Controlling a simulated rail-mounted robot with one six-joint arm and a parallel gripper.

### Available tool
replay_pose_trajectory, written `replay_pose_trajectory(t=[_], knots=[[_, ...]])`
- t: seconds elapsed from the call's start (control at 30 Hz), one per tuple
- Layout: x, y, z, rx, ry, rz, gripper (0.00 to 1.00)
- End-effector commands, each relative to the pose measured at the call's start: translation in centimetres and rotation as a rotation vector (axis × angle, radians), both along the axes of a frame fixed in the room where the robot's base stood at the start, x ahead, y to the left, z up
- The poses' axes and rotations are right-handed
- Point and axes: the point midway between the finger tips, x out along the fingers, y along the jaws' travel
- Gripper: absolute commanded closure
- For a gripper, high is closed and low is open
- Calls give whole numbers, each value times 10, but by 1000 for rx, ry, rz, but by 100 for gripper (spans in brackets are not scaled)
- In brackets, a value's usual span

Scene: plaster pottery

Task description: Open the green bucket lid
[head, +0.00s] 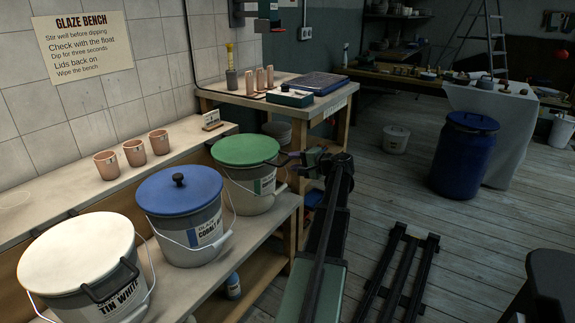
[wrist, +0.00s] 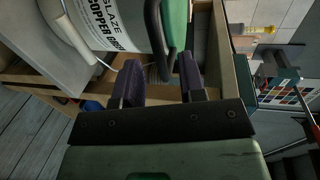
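The green lid (head: 245,149) sits flat on a pale grey bucket (head: 248,189) at the far end of the bench row. A black loop handle (head: 281,160) sticks out from the lid's right side. The wrist view shows the lid's green edge (wrist: 177,28), the bucket with its "GLAZE COPPER GREEN" label (wrist: 108,22) and the black handle (wrist: 154,22). My gripper (head: 297,160) is beside the handle. In the wrist view its two fingers (wrist: 159,70) are apart, with the handle's end between or just beyond their tips; contact cannot be told.
A blue-lidded bucket (head: 180,190) and a white-lidded bucket (head: 76,252) stand nearer on the same bench. Three terracotta cups (head: 134,153) are on the ledge behind. A side table (head: 225,92) with tools stands beyond the green bucket.

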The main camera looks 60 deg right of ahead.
Motion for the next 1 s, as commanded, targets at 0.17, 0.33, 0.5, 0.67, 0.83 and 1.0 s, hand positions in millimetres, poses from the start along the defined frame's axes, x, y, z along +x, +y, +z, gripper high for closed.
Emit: replay_pose_trajectory(t=[0.17, 0.33, 0.5, 0.67, 0.83, 1.0], knots=[[28, -3, -8, 0, 0, 1, 63], [35, -3, -8, 0, 0, 0, 63], [34, -3, -7, 0, 1, 0, 67], [34, -3, -7, 0, 1, 0, 92], [34, -3, -7, 0, 1, 0, 100], [35, -3, -7, 0, 2, 1, 100]])
